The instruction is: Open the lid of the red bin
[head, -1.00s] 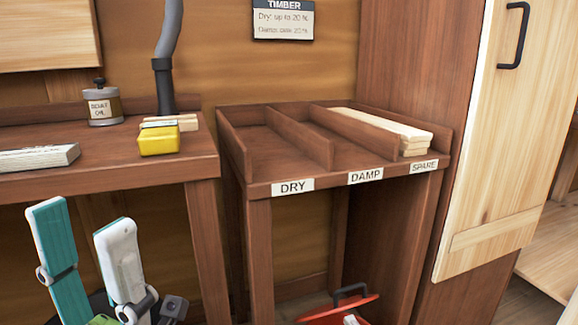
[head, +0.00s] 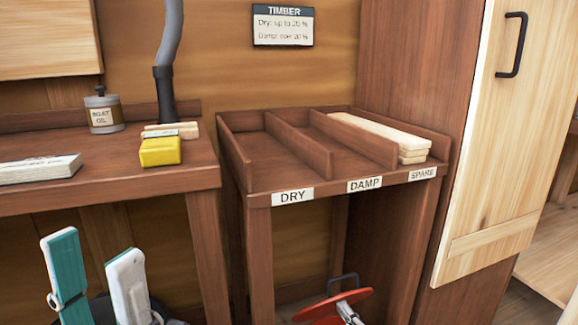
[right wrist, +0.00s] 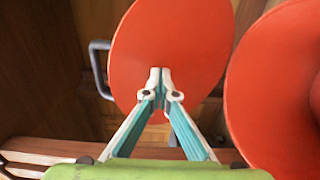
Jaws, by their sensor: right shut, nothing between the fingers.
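The red bin's lid (head: 322,306) is a round red disc at the bottom of the head view. It stands tilted up, and its dark handle (head: 342,281) shows behind its edge. In the right wrist view the lid (right wrist: 185,35) fills the upper middle, with the handle (right wrist: 98,68) at its left. A second red round part (right wrist: 265,85), seemingly the bin, is cut off at the right. My right gripper (head: 348,311) is shut and empty, its tips (right wrist: 160,75) in front of the lid's face; contact is unclear. My left gripper (head: 88,248) is at lower left, fingers apart, holding nothing.
A rack (head: 262,172) labelled DRY, DAMP and SPARE stands above the bin, with pale boards (head: 385,137) in its right section. A pale door (head: 500,150) is at right.

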